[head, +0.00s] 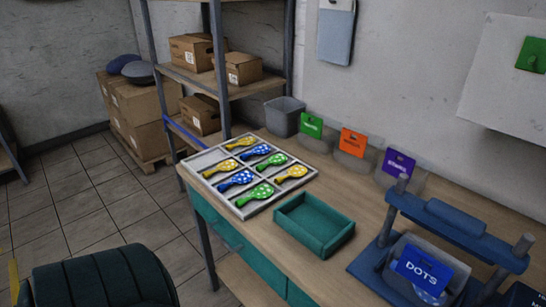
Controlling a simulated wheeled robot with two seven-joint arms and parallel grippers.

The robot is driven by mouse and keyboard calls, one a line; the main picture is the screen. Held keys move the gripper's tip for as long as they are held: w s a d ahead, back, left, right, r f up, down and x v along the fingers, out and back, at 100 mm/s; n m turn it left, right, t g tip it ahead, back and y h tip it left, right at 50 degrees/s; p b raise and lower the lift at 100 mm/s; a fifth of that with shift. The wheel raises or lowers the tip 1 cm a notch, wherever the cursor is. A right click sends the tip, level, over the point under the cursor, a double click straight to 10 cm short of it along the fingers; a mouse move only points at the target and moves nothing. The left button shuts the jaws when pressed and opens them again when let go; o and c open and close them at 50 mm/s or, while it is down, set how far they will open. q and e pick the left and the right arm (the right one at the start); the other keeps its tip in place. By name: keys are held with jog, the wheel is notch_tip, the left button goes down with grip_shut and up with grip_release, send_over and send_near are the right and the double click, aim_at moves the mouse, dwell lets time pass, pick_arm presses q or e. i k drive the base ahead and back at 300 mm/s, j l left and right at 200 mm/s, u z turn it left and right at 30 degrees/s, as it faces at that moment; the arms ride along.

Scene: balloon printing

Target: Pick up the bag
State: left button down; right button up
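Clear bags with coloured header cards stand on the wooden table. One has a blue card reading DOTS (423,271) and sits within the blue press-like frame (450,222) at the lower right. Along the wall stand a bag with a green card (312,126), one with an orange card (354,143) and one with a purple card (398,165). The frames do not show which bag the task means. Neither of my grippers is in view.
A white divided tray (199,161) holds several patterned balloons. An empty green tray (314,226) lies at the table's front edge. A grey bin (285,117) stands at the back left. Bare tabletop lies between the green tray and the wall bags. A dark chair (104,278) is at lower left.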

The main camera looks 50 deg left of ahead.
aim_at(422, 271)
jog(key=u, duration=1.25)
jog(key=i+j, duration=0.15)
jog(key=j, duration=0.2)
jog(key=i+j, duration=0.15)
jog(key=j, duration=0.2)
jog(key=i+j, duration=0.15)
jog(key=j, duration=0.15)
jog(key=i+j, duration=0.15)
jog(key=j, duration=0.2)
jog(key=i+j, duration=0.15)
jog(key=j, duration=0.2)
jog(key=z, duration=1.35)
